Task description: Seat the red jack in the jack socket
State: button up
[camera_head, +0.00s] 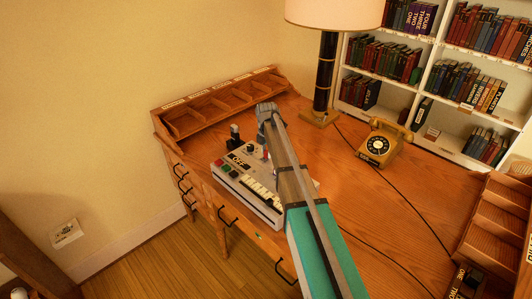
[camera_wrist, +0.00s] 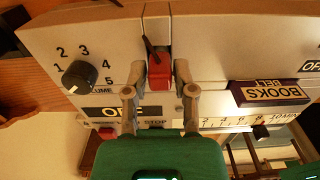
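A small red block, which looks like the red jack (camera_wrist: 160,72), shows in the wrist view with a thin dark pin or lead at its upper left. It is at a narrow groove in the pale machine panel (camera_wrist: 215,45). I cannot make out the jack socket clearly.
The grey machine (camera_head: 238,185) stands near the desk's front edge, with a black dial (camera_wrist: 80,76) and a BOOKS label block (camera_wrist: 268,93). A lamp (camera_head: 325,75), a yellow telephone (camera_head: 384,142) and a wooden pigeonhole rack (camera_head: 222,103) stand around it. The desk's middle right is mostly clear, crossed by cables.

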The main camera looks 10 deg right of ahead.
aim_at(267, 151)
jog(key=shift+o, duration=1.1)
jog(key=shift+r, duration=0.15)
notch_tip(267, 151, up, 12)
jog(key=p, duration=1.2)
jog(key=s+m, duration=2.4)
jog(key=s, duration=0.7)
jog(key=shift+a+m, duration=0.15)
jog(key=shift+m, duration=0.25)
